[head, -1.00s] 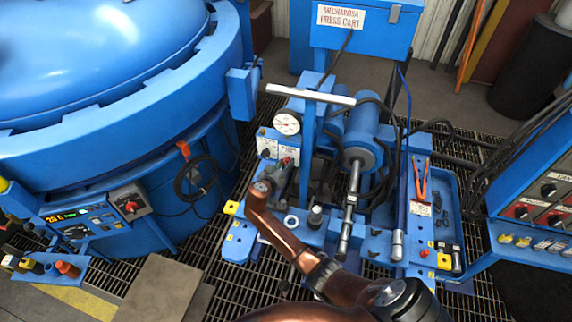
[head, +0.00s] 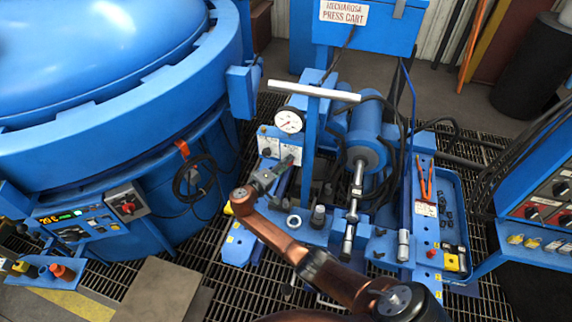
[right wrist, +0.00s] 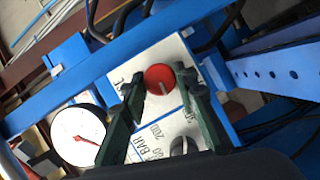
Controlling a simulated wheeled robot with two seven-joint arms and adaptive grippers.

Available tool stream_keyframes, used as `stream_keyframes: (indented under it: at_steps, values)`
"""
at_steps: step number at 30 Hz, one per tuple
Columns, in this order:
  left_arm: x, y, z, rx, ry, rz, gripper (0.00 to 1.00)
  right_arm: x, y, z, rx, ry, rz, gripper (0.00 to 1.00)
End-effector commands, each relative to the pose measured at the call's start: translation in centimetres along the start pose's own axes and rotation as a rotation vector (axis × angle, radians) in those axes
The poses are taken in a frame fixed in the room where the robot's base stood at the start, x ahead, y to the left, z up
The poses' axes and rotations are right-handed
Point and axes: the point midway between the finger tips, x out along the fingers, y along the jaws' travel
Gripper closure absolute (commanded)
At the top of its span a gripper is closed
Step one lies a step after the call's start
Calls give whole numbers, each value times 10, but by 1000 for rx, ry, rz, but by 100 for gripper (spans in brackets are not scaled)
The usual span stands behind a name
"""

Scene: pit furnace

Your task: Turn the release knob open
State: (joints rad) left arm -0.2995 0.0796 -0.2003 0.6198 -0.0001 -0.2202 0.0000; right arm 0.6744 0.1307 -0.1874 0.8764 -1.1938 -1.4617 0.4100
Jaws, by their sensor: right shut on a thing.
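The release knob (right wrist: 160,78) is a red round knob with a pale pointer line, on a light panel in the right wrist view. My right gripper (right wrist: 161,84) has its two dark fingers on either side of this knob and is shut on it. In the head view my right gripper (head: 285,164) reaches the small panel below the gauge, and its fingers hide the red knob there. A grey knob (right wrist: 180,145) sits on the same panel, beside a scale marked BAR. My left gripper is not in view.
A round white gauge (head: 289,121) stands close above the panel; it also shows beside a finger in the wrist view (right wrist: 80,135). A pale crossbar (head: 314,91) and blue press frame (head: 309,140) are close by. A large blue furnace (head: 100,130) fills the left.

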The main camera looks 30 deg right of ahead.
Motion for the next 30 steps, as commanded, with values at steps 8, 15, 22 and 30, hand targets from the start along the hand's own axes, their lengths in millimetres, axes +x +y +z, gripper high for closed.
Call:
stream_keyframes:
  at_steps: [8, 15, 22, 30]
  values:
    - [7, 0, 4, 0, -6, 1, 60, 0, -3, 0, -154, -5, 64, 97]
    - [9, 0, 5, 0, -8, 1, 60, 0, -2, 0, -218, -7, 91, 97]
    - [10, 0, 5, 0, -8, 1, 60, 0, -2, 0, -234, -8, 98, 97]
    - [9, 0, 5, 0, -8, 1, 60, 0, -2, 0, -233, -8, 97, 97]
